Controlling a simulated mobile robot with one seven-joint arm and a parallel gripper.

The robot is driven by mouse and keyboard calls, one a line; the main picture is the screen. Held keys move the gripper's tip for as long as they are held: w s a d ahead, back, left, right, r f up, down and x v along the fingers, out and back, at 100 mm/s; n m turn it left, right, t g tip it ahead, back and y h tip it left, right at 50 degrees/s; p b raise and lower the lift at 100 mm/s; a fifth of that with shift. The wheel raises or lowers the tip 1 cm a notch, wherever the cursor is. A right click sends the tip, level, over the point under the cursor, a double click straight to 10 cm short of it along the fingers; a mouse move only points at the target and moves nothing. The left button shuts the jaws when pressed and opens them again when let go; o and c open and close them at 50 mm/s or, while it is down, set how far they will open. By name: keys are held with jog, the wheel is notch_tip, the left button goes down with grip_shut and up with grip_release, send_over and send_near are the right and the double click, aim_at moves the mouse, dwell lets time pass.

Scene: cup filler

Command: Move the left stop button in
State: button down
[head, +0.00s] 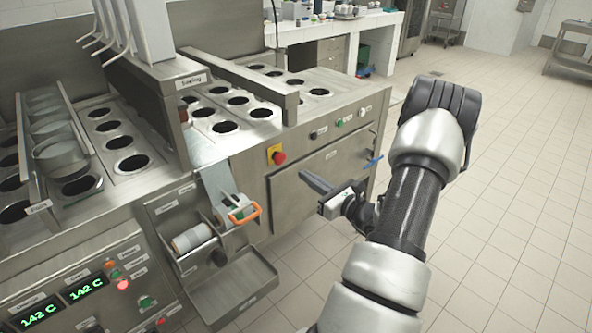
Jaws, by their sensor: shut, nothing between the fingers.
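A red mushroom-shaped stop button (279,158) sits on a yellow plate on the steel front of the cup filler, left of centre. Whether it is pressed in or out cannot be told at this size. My gripper (303,175) is shut and empty. Its dark fingers point left towards the machine, a little right of and below the red button in the picture. A gap shows between the fingertips and the button. No second button of this kind on a yellow plate shows.
An orange-handled part (245,214) and a film roll (192,239) stick out left of the button, above a steel tray (240,290). A control panel (90,285) with lit displays is at lower left. Tiled floor (500,190) is open to the right.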

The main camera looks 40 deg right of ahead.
jog(key=shift+s+d, duration=0.15)
jog(key=shift+s, duration=1.2)
jog(key=shift+s+d, duration=0.1)
jog(key=shift+s, duration=1.25)
